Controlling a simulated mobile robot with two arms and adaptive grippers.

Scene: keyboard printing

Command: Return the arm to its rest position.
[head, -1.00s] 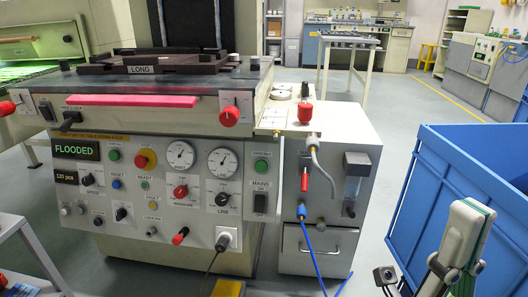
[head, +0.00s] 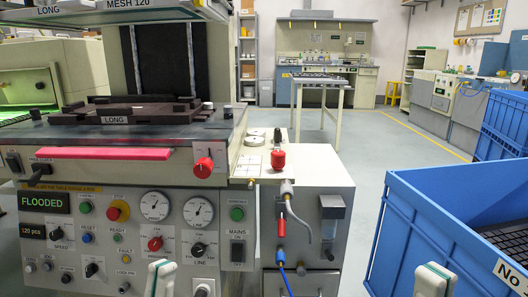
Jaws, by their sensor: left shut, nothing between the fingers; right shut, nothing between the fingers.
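Only the upper ends of two white arm links with green stripes show at the bottom edge of the head view. My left arm's link (head: 161,278) stands in front of the printing machine's panel. My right arm's link (head: 434,281) stands in front of the blue crate. Both grippers are below the picture and hidden.
The printing machine (head: 130,195) fills the left, with a "FLOODED" display (head: 44,202), a pink bar (head: 103,153) and a red knob (head: 203,167). A blue crate (head: 440,215) stands at the right. Clear floor (head: 365,150) lies between them towards the back.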

